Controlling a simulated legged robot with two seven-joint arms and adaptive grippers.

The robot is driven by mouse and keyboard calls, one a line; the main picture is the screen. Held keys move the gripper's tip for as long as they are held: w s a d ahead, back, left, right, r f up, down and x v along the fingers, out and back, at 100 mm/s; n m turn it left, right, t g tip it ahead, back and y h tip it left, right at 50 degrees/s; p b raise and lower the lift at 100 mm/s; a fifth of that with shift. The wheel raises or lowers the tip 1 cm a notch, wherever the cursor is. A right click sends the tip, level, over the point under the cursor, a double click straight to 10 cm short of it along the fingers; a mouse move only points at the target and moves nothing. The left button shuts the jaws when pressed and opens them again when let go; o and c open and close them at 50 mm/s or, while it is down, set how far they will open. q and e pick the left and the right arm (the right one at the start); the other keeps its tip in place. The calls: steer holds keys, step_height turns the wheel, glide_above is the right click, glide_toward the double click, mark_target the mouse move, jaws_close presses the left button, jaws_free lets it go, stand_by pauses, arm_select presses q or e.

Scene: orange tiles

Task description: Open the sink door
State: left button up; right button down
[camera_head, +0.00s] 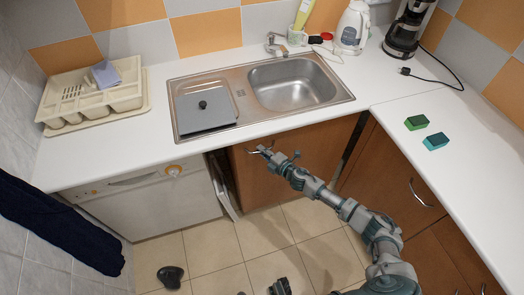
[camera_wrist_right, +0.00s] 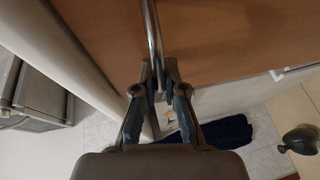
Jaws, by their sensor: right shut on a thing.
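The sink door (camera_head: 315,138) is the brown panel under the sink. A dark gap shows at its left side and another at its right. Its metal handle (camera_wrist_right: 152,30) is near the door's upper left and runs between my right fingers in the wrist view. My right gripper (camera_head: 270,153) is shut on this handle; it also shows in the wrist view (camera_wrist_right: 158,85). The inside of the cabinet is too dark to make out.
A white dishwasher (camera_head: 150,203) stands left of the door. The worktop holds the sink (camera_head: 290,85), a dish rack (camera_head: 90,97) and two sponges (camera_head: 436,141). Brown drawers (camera_head: 395,180) stand at the right. A dark towel (camera_head: 60,225) hangs at the left. Tiled floor (camera_head: 265,235) is in front.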

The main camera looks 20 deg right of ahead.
steer(key=s+d+n+g+y, duration=0.2)
steer(key=s+d+n+y, duration=0.15)
steer(key=s, duration=0.65)
steer(key=s+d+n+g+y, duration=0.2)
steer(key=s+d+g, duration=0.15)
steer(key=s, duration=0.75)
arm_select(q)
steer(key=shift+w+r, duration=0.15)
steer(key=shift+r, duration=0.45)
arm_select(e)
steer(key=s+d+n+g+y, duration=0.3)
steer(key=s+d+n+g, duration=0.2)
steer(key=s+d, duration=1.1)
steer(key=shift+d+f+g, duration=0.15)
steer(key=shift+d+g, duration=0.4)
steer(key=shift+d, duration=0.25)
steer(key=c, duration=1.2)
jaws_free()
steer(key=shift+c, duration=0.2)
arm_select(q)
steer(key=shift+d, duration=0.1)
arm_select(e)
steer(key=shift+w+y, duration=0.1)
steer(key=shift+y, duration=0.15)
